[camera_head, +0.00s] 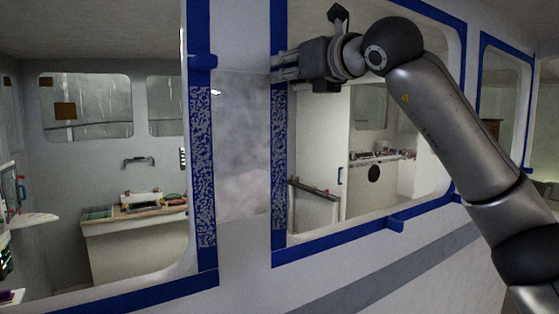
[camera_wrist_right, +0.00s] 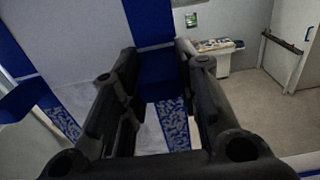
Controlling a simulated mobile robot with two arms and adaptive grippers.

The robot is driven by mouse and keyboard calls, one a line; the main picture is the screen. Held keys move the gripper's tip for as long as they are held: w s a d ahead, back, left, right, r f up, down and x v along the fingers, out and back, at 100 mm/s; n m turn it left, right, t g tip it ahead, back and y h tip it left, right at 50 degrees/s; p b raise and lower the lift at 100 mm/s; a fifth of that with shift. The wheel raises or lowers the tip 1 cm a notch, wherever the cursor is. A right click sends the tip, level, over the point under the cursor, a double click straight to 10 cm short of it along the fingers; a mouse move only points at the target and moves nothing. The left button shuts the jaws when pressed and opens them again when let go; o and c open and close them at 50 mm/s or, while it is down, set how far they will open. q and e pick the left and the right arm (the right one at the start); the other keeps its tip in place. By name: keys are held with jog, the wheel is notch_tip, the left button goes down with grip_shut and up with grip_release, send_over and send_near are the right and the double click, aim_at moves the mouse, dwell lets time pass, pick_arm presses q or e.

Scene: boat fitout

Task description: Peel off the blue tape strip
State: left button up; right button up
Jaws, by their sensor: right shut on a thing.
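Blue tape frames the windows on the pale wall. The blue tape strip (camera_head: 279,160) on the left side of the right-hand window has a speckled blue and white lower stretch. My right gripper (camera_head: 276,68) is at the upper part of this strip, its fingers pointing left. In the wrist view, the fingers (camera_wrist_right: 157,62) lie either side of a blue tab on the strip and are shut on it. The speckled part (camera_wrist_right: 173,125) shows below, between the fingers. My left gripper is not in view.
A second speckled blue strip (camera_head: 201,160) runs along the left window, with a blue tab (camera_head: 203,62) near its top. Through the glass are a counter (camera_head: 138,215) and a white door (camera_head: 320,150).

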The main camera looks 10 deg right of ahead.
jog(key=shift+s+f, duration=0.15)
jog(key=shift+s, duration=0.05)
jog(key=b+v, duration=0.2)
jog(key=shift+s+d, duration=0.15)
jog(key=shift+s, duration=0.1)
jog(key=b+v, duration=0.3)
jog(key=v, duration=0.5)
jog(key=shift+r+b, duration=0.25)
jog(key=shift+b, duration=0.15)
